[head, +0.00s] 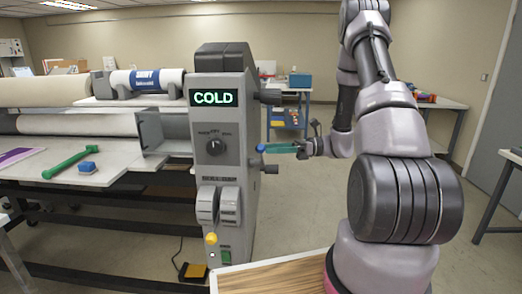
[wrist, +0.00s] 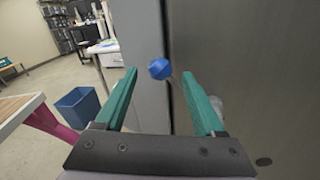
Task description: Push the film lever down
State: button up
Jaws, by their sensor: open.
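The film lever appears to be the small blue knob (head: 260,148) on the right side of the grey laminator control cabinet. Its blue faceted ball (wrist: 160,69) shows in the wrist view, ahead of and between the tips of my teal fingers. A thin stem runs from the ball down and right, partly hard to make out. My gripper (head: 271,149) is open and level, reaching in from the right with its tips close to the knob. The fingers stand wide apart in the wrist view (wrist: 160,78) with nothing between them. I cannot tell whether they touch the knob.
The cabinet's front has a lit COLD display (head: 214,98), a dial (head: 215,147) and a yellow button (head: 211,238). Dark knobs (head: 270,169) project from its side near my gripper. A wooden-topped table (head: 270,275) stands in front. A blue bin (wrist: 78,106) stands on the floor.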

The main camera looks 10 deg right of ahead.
aim_at(261, 149)
jog(key=shift+w+a, duration=0.15)
jog(key=shift+a, duration=0.85)
jog(key=shift+w+a, duration=0.1)
jog(key=shift+a, duration=0.9)
grip_shut()
jog(key=shift+f, duration=0.1)
